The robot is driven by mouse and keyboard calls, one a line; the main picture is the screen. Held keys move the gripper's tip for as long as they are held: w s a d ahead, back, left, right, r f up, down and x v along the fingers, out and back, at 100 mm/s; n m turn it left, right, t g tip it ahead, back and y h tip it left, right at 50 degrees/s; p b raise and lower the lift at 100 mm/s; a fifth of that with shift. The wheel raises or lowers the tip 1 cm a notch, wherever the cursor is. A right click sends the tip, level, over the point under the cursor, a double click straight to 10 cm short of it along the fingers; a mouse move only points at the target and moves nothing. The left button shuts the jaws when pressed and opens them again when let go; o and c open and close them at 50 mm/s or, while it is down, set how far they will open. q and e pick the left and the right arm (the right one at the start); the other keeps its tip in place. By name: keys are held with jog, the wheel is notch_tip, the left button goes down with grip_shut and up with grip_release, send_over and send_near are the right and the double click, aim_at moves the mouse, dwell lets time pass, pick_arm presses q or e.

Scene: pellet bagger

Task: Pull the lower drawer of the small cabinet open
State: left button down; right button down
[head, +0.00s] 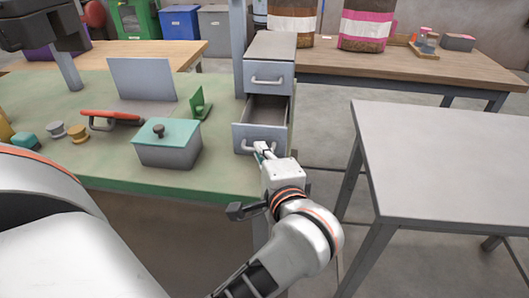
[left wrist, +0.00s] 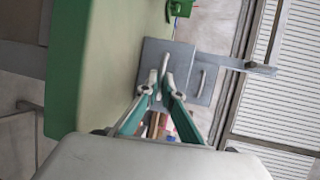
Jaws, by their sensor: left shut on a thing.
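The small grey cabinet (head: 270,46) stands at the right end of the green table. Its upper drawer (head: 268,78) is shut. Its lower drawer (head: 240,133) is pulled partly out, and its dark, empty-looking inside (head: 268,108) shows. My left gripper (head: 262,149) is at the front of the lower drawer, shut on the drawer's handle (left wrist: 164,66). In the left wrist view the fingers of my left gripper (left wrist: 160,88) meet at this handle, and the upper drawer's handle (left wrist: 202,82) is beyond it. My right gripper is not in view.
A grey box with a teal lid (head: 167,142), a red-handled tool (head: 112,117) and a green bracket (head: 201,103) stand on the green table (head: 110,168), left of the drawer. A bare grey table (head: 445,150) is to the right, across a gap of floor.

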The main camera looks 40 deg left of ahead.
pick_arm(q)
jog(key=shift+s+d, duration=0.25)
jog(key=shift+s, duration=0.1)
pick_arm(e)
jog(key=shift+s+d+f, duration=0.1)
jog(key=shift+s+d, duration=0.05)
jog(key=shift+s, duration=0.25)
pick_arm(q)
jog(key=c, duration=2.2)
grip_release()
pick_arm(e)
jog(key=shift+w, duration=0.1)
